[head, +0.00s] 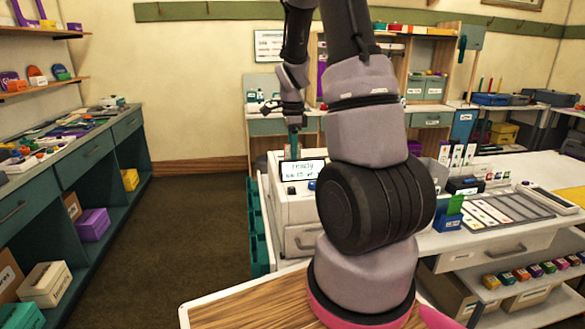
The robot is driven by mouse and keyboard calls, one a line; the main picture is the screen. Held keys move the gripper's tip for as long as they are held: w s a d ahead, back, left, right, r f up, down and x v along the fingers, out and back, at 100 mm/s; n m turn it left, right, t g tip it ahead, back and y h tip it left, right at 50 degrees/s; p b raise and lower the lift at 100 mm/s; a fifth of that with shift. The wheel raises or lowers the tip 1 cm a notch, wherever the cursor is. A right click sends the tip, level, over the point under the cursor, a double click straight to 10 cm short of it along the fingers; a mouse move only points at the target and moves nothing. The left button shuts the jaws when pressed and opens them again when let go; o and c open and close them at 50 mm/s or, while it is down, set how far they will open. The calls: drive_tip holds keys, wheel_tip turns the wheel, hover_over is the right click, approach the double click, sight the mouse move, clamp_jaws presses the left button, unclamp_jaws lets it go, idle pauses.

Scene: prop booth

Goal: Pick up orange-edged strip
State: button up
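I cannot clearly pick out an orange-edged strip. Several upright white cards with small coloured marks (457,155) stand on the white counter to the right of my arm. Pale strips (487,211) lie flat in a grey tray (537,209) on the same counter; their edge colours are too small to tell. My gripper (293,152) points down in the middle distance, over or behind the white machine with the "ready" display. A narrow teal piece shows at its tip, and I cannot tell whether it is held. My arm hides part of the counter.
The white machine (291,211) stands at the counter's left end. A blue box (448,214) and a dark box (465,185) sit near the tray. Teal shelving (84,170) lines the left; the brown floor (190,225) between is clear.

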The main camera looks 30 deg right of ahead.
drive_tip(key=shift+f, duration=0.35)
clamp_jaws()
wheel_tip(320, 180, up, 10)
drive_tip(key=shift+r, duration=0.1)
idle(0.4)
